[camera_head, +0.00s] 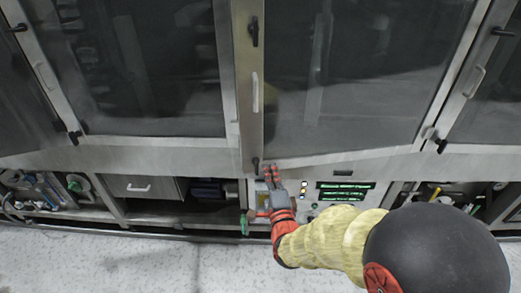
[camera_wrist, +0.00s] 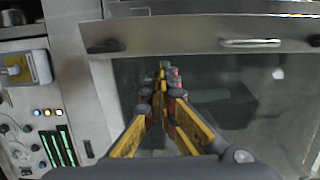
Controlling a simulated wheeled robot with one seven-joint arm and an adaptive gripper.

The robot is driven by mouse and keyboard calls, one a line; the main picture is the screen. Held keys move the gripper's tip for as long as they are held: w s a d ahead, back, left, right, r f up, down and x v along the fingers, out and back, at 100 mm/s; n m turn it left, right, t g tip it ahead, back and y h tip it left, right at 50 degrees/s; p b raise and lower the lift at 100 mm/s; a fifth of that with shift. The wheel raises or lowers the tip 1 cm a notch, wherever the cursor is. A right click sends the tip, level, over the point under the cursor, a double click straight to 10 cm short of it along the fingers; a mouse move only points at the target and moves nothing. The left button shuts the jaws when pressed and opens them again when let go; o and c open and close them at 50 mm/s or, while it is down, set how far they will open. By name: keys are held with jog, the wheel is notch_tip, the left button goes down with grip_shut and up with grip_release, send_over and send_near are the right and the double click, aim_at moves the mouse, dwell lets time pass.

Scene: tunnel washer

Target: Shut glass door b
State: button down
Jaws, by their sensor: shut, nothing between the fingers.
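Several framed glass doors line the washer; I see no legible letter marking door b. The middle-right glass door (camera_head: 350,75) has a slanted lower edge and looks slightly ajar. A pale handle (camera_head: 255,92) and black latches (camera_head: 255,165) are on its left upright. My gripper (camera_head: 268,173) is by that door's lower left corner, with its fingers together and empty. In the wrist view, my gripper's yellow-and-grey fingers (camera_wrist: 163,75) are over dark glass (camera_wrist: 215,95), below a metal frame bar with a handle (camera_wrist: 250,43). Contact cannot be told.
A left glass door (camera_head: 150,70) stands beside it. Below are a control panel (camera_head: 345,190) with green displays, a drawer (camera_head: 145,187) and open shelves holding clutter. The pale speckled floor (camera_head: 120,262) in front is clear.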

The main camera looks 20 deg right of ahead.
aim_at(261, 139)
jog(key=w, duration=0.4)
jog(key=w+d+b, duration=0.1)
jog(key=w, duration=0.4)
jog(key=w+b, duration=0.1)
jog(key=w, duration=0.3)
jog(key=shift+w+d, duration=0.35)
jog(key=shift+w, duration=0.05)
